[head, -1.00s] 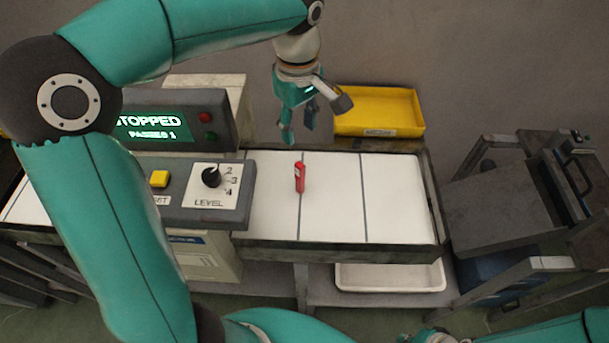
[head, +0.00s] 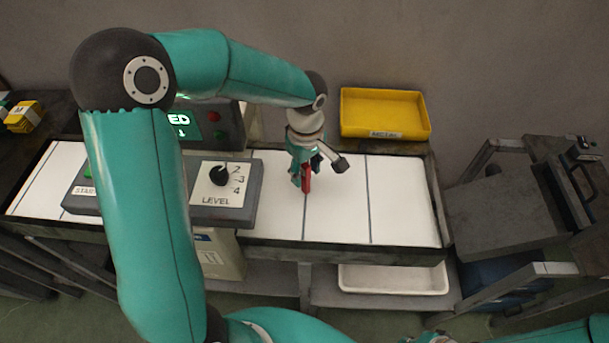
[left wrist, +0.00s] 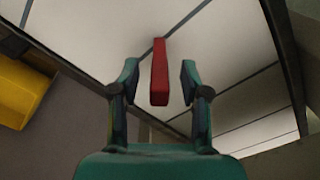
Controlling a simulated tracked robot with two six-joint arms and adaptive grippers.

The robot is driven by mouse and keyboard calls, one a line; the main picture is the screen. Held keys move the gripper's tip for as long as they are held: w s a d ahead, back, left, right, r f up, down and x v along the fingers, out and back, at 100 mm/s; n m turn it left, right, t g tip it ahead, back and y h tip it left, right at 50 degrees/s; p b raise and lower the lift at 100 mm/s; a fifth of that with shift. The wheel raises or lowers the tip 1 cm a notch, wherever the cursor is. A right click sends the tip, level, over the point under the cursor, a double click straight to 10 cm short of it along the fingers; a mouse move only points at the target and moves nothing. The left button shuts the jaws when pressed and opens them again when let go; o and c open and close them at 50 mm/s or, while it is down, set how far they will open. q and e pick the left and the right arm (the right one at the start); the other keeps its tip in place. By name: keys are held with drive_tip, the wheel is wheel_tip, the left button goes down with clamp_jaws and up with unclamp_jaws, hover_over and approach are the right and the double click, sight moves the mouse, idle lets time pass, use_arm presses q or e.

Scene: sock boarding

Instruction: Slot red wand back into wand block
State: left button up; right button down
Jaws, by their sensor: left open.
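The red wand (head: 307,184) is on the white panelled surface, right of the level dial. It also shows in the left wrist view (left wrist: 159,78), between the two fingers. My left gripper (head: 303,179) is over the wand, open, with a finger on each side; in the left wrist view gaps show between wand and fingers. The gripper hides the wand's upper part in the head view. I cannot make out a wand block in these frames.
A control box with a level dial (head: 219,175) and a screen (head: 184,125) stands left of the gripper. A yellow tray (head: 385,132) is behind the surface, a white tray (head: 395,280) below it. A dark cart (head: 500,205) stands right. The surface right of the wand is clear.

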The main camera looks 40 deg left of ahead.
use_arm(q)
drive_tip(key=shift+f, duration=0.9)
drive_tip(key=shift+c, duration=0.4)
clamp_jaws()
drive_tip(key=shift+r, duration=0.15)
